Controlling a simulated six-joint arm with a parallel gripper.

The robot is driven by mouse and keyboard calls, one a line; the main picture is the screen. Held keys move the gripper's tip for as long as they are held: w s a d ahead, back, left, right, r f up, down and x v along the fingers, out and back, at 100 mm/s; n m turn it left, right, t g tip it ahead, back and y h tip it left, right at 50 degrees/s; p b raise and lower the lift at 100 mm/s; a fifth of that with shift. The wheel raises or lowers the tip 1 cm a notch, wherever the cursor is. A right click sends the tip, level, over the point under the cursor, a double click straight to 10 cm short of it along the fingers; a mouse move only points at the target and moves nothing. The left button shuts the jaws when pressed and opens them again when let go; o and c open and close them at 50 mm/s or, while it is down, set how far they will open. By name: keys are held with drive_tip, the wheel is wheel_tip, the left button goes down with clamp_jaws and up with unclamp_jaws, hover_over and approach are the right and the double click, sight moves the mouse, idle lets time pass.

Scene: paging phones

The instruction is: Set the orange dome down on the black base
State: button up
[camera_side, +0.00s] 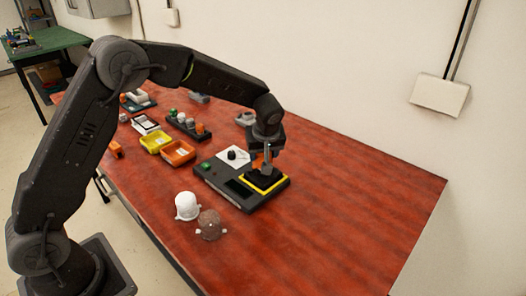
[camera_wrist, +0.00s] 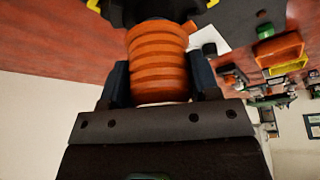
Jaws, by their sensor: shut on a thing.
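The orange dome (camera_wrist: 158,62) is ribbed and sits between the two fingers of my gripper (camera_wrist: 160,85) in the wrist view. In the side view my gripper (camera_side: 266,158) points down, shut on the orange dome (camera_side: 258,162), which is partly hidden by the fingers. The black base (camera_side: 268,182) lies directly below, inside a yellow square frame on a dark board. Its dark edge (camera_wrist: 205,6) shows beyond the dome at the top of the wrist view. I cannot tell whether the dome touches the base.
A white dome (camera_side: 187,206) and a brownish dome (camera_side: 209,225) stand in front. Orange (camera_side: 178,153) and yellow trays are left. The table's right side is clear.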

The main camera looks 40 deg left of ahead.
drive_tip(key=shift+f, duration=0.6)
idle(0.3)
drive_tip(key=shift+f, duration=0.35)
drive_tip(key=shift+f, duration=0.7)
idle(0.8)
drive_tip(key=o, duration=1)
drive_tip(key=shift+o, duration=0.4)
drive_tip(key=shift+o, duration=1)
